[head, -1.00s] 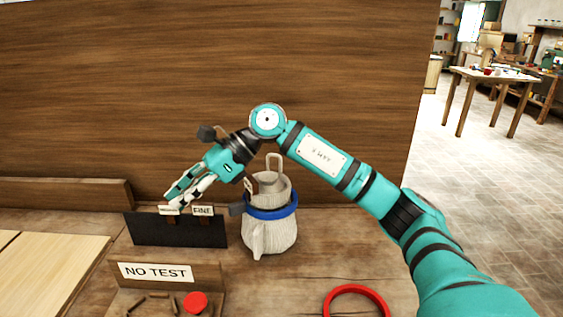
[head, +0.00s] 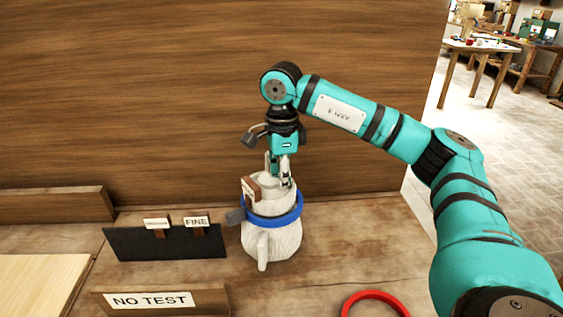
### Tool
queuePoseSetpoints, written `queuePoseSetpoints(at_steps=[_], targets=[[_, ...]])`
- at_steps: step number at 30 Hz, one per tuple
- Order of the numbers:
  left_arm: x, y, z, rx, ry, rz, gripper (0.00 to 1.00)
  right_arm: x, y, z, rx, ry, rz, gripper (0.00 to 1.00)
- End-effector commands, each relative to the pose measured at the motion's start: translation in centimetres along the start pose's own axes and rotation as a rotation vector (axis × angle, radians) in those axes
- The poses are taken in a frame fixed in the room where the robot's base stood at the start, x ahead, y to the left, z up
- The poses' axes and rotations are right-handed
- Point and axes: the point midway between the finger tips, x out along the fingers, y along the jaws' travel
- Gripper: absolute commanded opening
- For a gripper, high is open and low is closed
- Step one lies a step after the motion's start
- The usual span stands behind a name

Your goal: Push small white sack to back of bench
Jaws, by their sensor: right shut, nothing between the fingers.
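The small white sack (head: 285,240) stands upright on the wooden bench, near the back panel. A blue ring (head: 272,221) goes around its upper part. A small brown and white tag (head: 250,190) shows at its upper left, and a grey stub sticks out to the left at ring height. My right gripper (head: 280,184) points straight down at the top of the sack, fingers shut and empty. The fingertips overlap the sack's top; I cannot tell whether they touch it. The fingers partly hide the loop there. My left gripper is out of view.
A black board (head: 165,244) with small labels, one reading FINE, stands left of the sack. A red ring (head: 375,296) lies at the front right. The wooden back panel (head: 200,90) rises behind the bench.

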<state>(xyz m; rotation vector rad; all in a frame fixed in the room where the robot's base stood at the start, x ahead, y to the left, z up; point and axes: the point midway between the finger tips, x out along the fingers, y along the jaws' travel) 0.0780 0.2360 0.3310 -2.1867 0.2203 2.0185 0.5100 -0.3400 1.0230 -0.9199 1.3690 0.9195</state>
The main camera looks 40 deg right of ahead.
Motion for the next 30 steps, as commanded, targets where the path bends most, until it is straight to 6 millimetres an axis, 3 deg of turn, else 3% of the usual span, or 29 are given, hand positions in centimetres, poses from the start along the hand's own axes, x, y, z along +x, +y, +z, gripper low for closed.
queuePoseSetpoints(at_steps=[7, 20, 27, 30], targets=[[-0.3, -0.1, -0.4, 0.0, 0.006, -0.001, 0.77, 2.7, 0.0, 0.0, 0.0, 0.0, 0.001, 0.0], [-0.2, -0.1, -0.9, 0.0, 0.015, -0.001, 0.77, 3.1, 0.0, -0.1, 0.0, -0.001, 0.0, 0.0], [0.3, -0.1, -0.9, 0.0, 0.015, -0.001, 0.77, 3.2, 0.0, -3.2, 0.004, 0.0, 0.0, 0.0], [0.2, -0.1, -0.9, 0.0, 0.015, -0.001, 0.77, 3.1, 0.0, -3.5, -0.001, -0.001, 0.0, 0.0]])
